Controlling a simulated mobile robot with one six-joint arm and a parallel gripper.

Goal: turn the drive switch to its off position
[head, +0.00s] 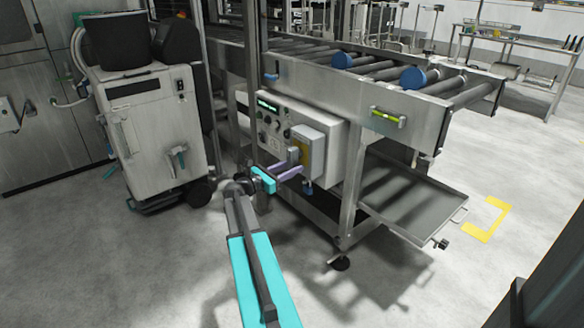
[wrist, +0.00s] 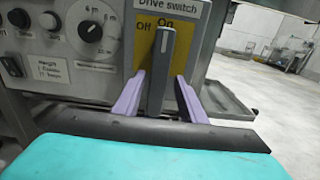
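The drive switch handle is a dark grey bar (wrist: 162,62) on a grey box with a yellow plate (wrist: 141,49), labelled "Drive switch", in the wrist view. "Off" is printed left of the bar and "On" near its top; the bar stands nearly upright, pointing toward "On". My gripper (wrist: 160,85) has its two purple fingers on either side of the bar, with gaps showing, so it looks open around it. In the head view my gripper (head: 287,170) is at the front of the switch box (head: 311,140), where the bar is partly hidden.
The control panel (wrist: 60,45) with a round dial (wrist: 91,30) and knobs lies left of the switch. A roller conveyor (head: 352,90) runs above, with a metal tray (head: 410,200) low on the right. A white cabinet (head: 150,125) stands left. The floor in front is clear.

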